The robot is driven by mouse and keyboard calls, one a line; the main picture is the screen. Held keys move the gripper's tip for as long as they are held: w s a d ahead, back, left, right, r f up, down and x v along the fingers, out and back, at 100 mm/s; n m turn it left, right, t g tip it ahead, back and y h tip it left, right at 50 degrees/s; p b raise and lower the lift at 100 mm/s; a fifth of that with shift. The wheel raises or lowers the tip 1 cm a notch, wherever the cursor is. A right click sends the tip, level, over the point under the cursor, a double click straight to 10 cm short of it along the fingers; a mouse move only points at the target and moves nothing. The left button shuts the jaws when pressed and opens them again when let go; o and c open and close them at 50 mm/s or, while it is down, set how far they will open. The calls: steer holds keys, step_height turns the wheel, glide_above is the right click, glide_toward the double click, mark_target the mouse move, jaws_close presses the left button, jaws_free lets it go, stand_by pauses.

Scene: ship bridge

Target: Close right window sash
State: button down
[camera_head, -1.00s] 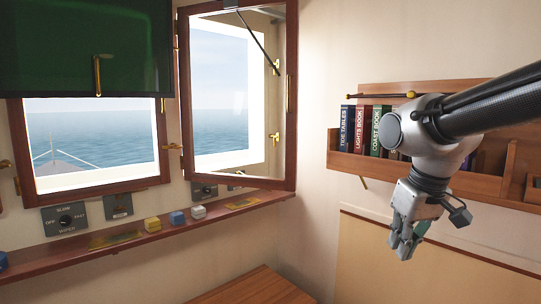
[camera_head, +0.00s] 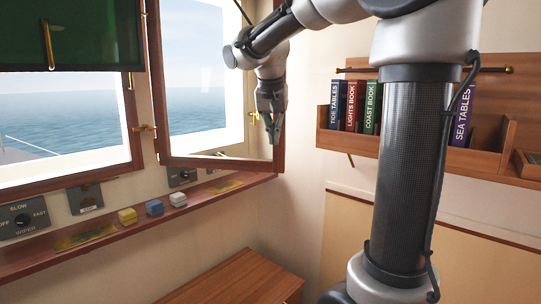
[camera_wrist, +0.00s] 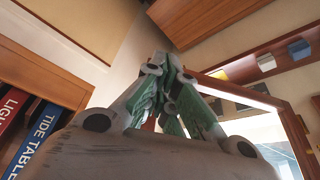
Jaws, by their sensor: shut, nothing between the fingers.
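The right window sash (camera_head: 220,163) has a dark red-brown wooden frame with glass. It stands swung open into the room, its free right edge away from the window opening. A brass fitting (camera_head: 254,117) shows near its right side. My gripper (camera_head: 274,142) is shut and empty, pointing down at the lower right part of the sash frame and covering some of its right edge. I cannot tell whether it touches. In the wrist view my gripper's green-padded fingers (camera_wrist: 172,80) are together, with the sash frame (camera_wrist: 300,138) to their right.
A sill shelf (camera_head: 110,245) with small yellow, blue and white blocks runs below the window. A bookshelf (camera_head: 480,163) with books hangs on the right wall. A wooden cabinet top (camera_head: 235,280) stands below. A dark green panel (camera_head: 85,35) hangs at upper left.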

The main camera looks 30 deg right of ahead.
mark_target(279, 157)
steer(key=x, duration=0.3)
steer(key=w+d+x, duration=0.1)
steer(key=x, duration=0.3)
steer(key=r+x, duration=0.1)
steer(key=x, duration=0.3)
steer(key=shift+w+d+f, duration=0.1)
steer(key=shift+w+d, duration=0.15)
steer(key=shift+w, duration=0.1)
steer(key=shift+w+d, duration=0.4)
steer(key=shift+w, duration=0.15)
